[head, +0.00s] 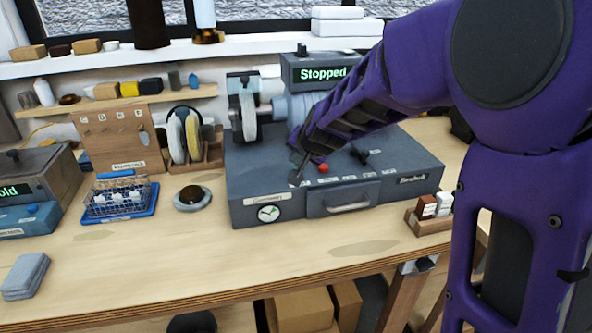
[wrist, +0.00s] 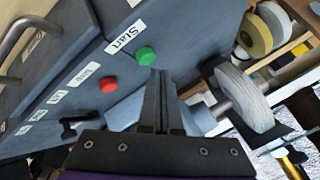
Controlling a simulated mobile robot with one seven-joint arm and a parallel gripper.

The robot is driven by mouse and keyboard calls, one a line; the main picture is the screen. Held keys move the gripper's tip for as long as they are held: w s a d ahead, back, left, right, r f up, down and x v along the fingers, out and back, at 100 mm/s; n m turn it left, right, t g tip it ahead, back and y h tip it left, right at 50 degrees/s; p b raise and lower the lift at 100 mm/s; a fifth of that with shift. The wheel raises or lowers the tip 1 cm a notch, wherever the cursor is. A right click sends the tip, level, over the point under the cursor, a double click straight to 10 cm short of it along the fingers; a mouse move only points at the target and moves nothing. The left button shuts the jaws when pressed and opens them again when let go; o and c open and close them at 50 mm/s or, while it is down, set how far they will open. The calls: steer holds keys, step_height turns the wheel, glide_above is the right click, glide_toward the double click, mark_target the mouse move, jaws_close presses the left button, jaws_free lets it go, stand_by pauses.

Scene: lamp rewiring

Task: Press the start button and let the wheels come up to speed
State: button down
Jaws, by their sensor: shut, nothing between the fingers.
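The grey machine (head: 270,180) stands on the bench, its display (head: 323,74) reading "Stopped". A pale wheel (head: 248,117) is on its left side; the wrist view also shows a wheel (wrist: 244,97). The green button (wrist: 146,56), beside the "Start" label, is hidden behind my gripper in the head view. My gripper (head: 296,180) is shut and empty, pointing down at the panel. In the wrist view its fingertips (wrist: 158,72) lie just beside the green button; I cannot tell whether they touch it. The red button (head: 323,168) sits to the right in the head view.
A black lever (head: 359,154) stands on the panel right of the red button. Left of the machine are a rack of spare wheels (head: 186,138), a round dish (head: 192,198) and a blue tray with a wire basket (head: 120,197). The front of the bench (head: 170,265) is mostly clear.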

steer(key=shift+f, duration=0.2)
stand_by(0.5)
steer(key=shift+f+b, duration=0.3)
steer(key=shift+b, duration=0.2)
steer(key=shift+f+b, duration=0.45)
stand_by(0.4)
steer(key=shift+r, duration=0.1)
steer(key=shift+r+p, duration=0.75)
steer(key=shift+r, duration=0.05)
steer(key=shift+r+p, duration=2.2)
steer(key=shift+r, duration=0.3)
